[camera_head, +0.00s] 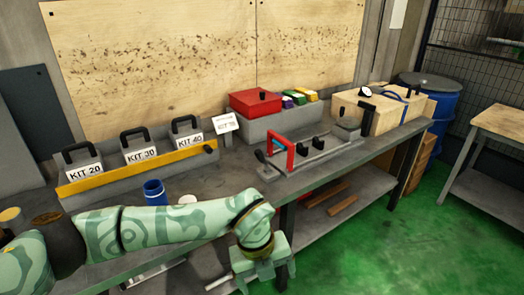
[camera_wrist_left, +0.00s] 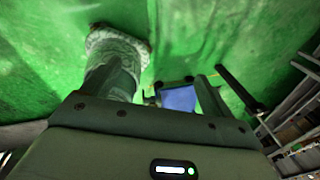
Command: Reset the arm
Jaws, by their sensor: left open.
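My left arm, patterned in pale green, reaches in from the left in the head view and bends down in front of the workbench (camera_head: 225,172). My left gripper (camera_head: 264,272) hangs low at the bench's front edge, at the bottom of the picture. In the left wrist view the gripper (camera_wrist_left: 152,88) is open, its two fingers well apart, with nothing held between them. Green floor (camera_wrist_left: 215,40) shows beyond the fingers. My right gripper is not in view.
On the bench stand black-handled kit weights (camera_head: 84,172), a blue cup (camera_head: 155,193), a red box (camera_head: 255,103), a fixture with a red frame (camera_head: 279,155) and a wooden box (camera_head: 385,108). A blue barrel (camera_head: 443,105) and a side table (camera_head: 503,125) stand right. Green floor lies open between.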

